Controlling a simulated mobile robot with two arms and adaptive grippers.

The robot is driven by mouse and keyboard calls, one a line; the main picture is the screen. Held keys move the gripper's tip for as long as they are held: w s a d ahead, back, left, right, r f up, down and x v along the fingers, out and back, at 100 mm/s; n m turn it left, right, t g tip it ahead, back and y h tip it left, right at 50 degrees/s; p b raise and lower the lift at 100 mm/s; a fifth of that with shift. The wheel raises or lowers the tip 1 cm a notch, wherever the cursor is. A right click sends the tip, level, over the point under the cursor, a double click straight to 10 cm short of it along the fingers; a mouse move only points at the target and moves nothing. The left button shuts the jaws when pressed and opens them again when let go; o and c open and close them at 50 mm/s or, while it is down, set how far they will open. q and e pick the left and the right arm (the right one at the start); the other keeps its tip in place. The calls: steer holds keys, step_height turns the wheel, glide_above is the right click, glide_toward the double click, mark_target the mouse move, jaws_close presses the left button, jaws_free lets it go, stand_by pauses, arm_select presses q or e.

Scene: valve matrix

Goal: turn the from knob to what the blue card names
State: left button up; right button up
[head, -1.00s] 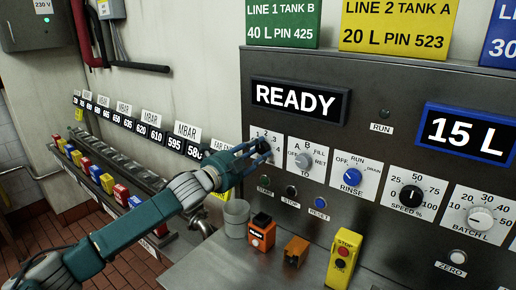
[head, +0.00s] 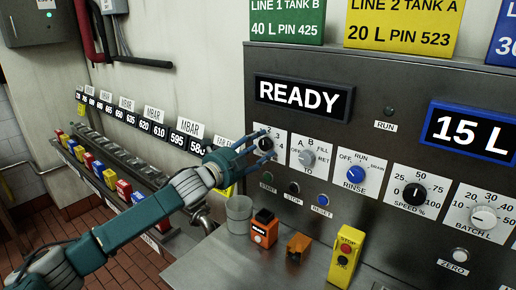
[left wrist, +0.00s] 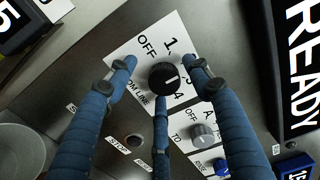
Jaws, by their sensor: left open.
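The from knob is a black round knob (left wrist: 165,78) on a white plate marked OFF, 1, 3 and 4 in the left wrist view. Its label there is partly covered and reads "OM LINE". In the head view the knob (head: 264,144) is partly hidden by my fingers. My left gripper (head: 260,147) is open, its fingers spread around the knob at the panel; contact is unclear. In the left wrist view two fingers flank the knob and one is below it. The blue card (head: 503,30) is cut off at the top right; only "LI" and "30" show. My right gripper is not in view.
Next to it are the TO knob (head: 308,158), blue RINSE knob (head: 355,174), black SPEED knob (head: 413,193) and BATCH knob (head: 484,217). Below stand a grey cup (head: 238,215), orange devices (head: 264,228) and a yellow stop box (head: 345,254). Displays read READY and 15 L.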

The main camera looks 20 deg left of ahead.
arm_select(q)
steer(key=shift+s, duration=0.15)
steer(key=shift+s, duration=0.35)
steer(key=v, duration=1.1)
steer(key=shift+a, duration=0.2)
